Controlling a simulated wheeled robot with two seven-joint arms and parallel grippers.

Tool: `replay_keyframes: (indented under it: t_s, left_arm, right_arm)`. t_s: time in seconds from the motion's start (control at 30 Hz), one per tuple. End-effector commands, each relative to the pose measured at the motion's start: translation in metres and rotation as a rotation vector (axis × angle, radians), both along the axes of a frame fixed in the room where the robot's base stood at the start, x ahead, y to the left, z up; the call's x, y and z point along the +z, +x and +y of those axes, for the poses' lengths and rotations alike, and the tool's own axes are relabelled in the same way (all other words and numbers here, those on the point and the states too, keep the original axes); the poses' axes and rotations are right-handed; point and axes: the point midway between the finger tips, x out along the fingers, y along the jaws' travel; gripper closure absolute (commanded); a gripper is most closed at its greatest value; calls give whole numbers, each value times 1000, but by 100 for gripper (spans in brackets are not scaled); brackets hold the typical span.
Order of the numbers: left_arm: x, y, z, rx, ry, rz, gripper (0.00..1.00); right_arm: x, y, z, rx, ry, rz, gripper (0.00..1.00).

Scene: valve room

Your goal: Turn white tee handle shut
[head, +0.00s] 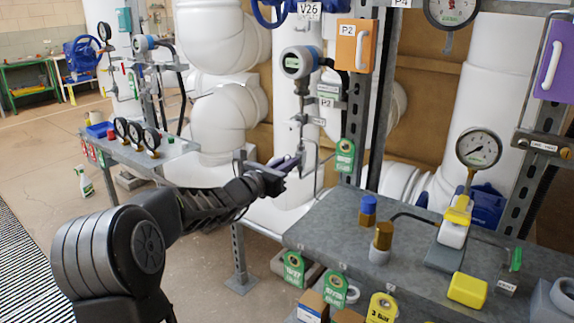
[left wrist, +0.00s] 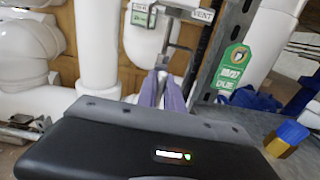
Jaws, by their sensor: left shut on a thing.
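My left gripper (head: 293,164) reaches from the left to a thin grey instrument line (head: 302,132) that hangs below a round gauge head. Its purple fingers are shut on a small part at the lower end of this line. In the left wrist view the fingers (left wrist: 162,92) are close together below a metal stem (left wrist: 162,55), beside a tag reading VENT (left wrist: 203,15). The white tee handle is not clearly visible; the fingers hide what they hold, and I cannot tell its angle. My right gripper is not in view.
A grey bench (head: 330,232) stands at the right with a blue-topped brass fitting (head: 367,211), a gauge (head: 478,148) and a yellow block (head: 467,289). A steel upright (head: 357,115) and green tag (head: 345,156) are just right of the gripper. Large white pipes stand behind.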

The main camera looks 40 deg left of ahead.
Motion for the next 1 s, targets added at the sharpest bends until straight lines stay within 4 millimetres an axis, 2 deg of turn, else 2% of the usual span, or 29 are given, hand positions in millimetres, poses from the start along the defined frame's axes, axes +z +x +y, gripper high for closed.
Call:
replay_keyframes:
  t_s: [0.37, 0.57, 1.0]
  left_arm:
    - [-7, 0, -1, 1, 179, 2, 100]
    - [-9, 0, -4, 0, 348, 5, 100]
    - [-10, 0, -6, 1, 765, 15, 100]
  right_arm:
    - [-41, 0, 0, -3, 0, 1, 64]
    - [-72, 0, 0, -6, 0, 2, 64]
    - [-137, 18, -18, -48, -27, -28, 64]
